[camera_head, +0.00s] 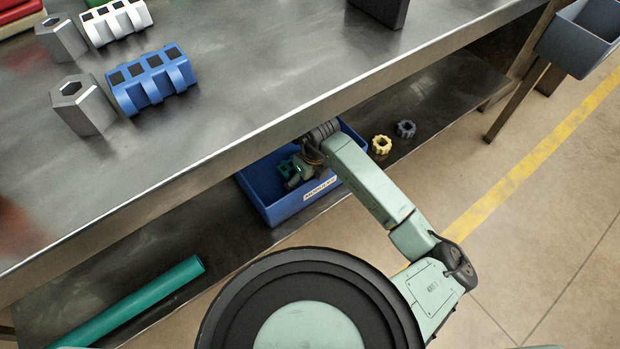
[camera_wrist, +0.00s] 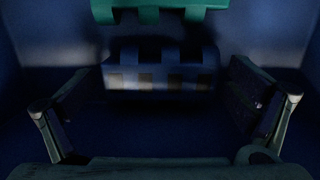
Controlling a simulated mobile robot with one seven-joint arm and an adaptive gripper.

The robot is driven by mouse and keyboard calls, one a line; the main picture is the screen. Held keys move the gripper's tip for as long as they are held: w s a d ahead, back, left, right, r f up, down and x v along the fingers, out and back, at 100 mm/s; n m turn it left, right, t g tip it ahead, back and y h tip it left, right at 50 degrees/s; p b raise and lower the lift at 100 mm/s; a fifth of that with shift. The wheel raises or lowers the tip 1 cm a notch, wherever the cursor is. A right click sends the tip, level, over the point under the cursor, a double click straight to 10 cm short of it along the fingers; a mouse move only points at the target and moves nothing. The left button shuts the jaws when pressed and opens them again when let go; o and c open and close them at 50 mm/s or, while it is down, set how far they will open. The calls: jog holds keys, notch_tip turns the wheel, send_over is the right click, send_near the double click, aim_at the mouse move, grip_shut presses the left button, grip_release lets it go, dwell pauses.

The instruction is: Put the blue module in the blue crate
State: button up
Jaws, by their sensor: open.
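The blue crate (camera_head: 285,208) sits on the lower shelf under the table, with a label on its front. My gripper (camera_head: 294,178) is down inside it. In the wrist view, my gripper (camera_wrist: 160,98) is open, its fingers wide apart. A dark bluish module (camera_wrist: 160,75) with several square patches lies in the crate, ahead of and between the fingers, apart from both. The light is dim, so its exact shade is hard to tell. A green module (camera_wrist: 158,10) lies beyond it, cut by the top edge. Another blue module (camera_head: 150,82) lies on the table at upper left.
A white module (camera_head: 116,22) and grey hexagonal blocks (camera_head: 83,106) stand on the table. A yellow gear (camera_head: 381,145) and a grey gear (camera_head: 405,129) lie on the shelf right of the crate. A green tube (camera_head: 140,302) lies at lower left. The table edge overhangs the crate.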

notch_tip(320, 180, up, 12)
jog(key=s+p, duration=0.1)
jog(key=shift+d+r, duration=0.15)
jog(key=shift+d, duration=0.25)
jog(key=shift+s, duration=0.15)
dwell(0.6)
